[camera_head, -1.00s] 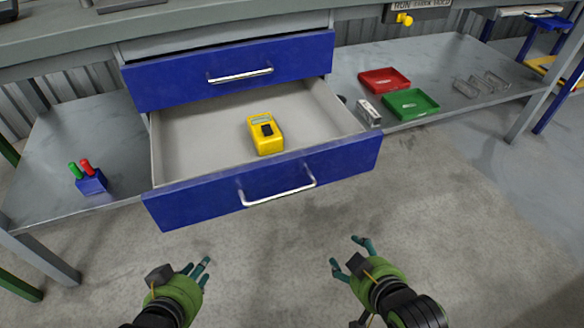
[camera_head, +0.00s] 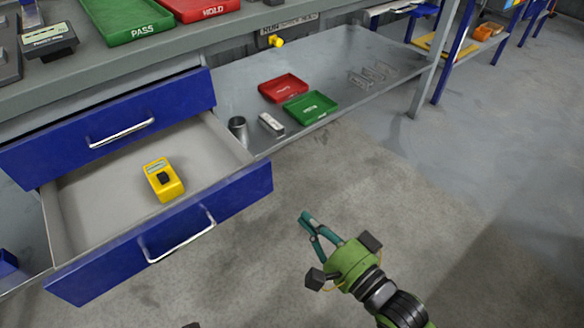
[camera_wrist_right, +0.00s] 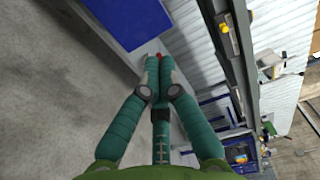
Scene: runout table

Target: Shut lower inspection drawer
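The lower inspection drawer (camera_head: 250,187) is pulled out at the left of the head view. Its blue front has a silver bar handle (camera_head: 182,241), and its grey inside shows. A yellow device (camera_head: 163,179) with a dark patch lies in it. My right gripper (camera_head: 306,222) is to the right of the drawer front, over the floor, apart from it and empty. Its teal fingers are drawn together at the tips, as the right wrist view (camera_wrist_right: 158,58) also shows. My left gripper is out of view; only a small dark piece shows at the bottom edge.
The blue upper drawer (camera_head: 60,145) is above the open one. A metal cup (camera_head: 238,130), a small metal block (camera_head: 271,124), a red tray (camera_head: 283,87) and a green tray (camera_head: 310,107) stand on the lower shelf (camera_head: 345,60). The floor at right is clear.

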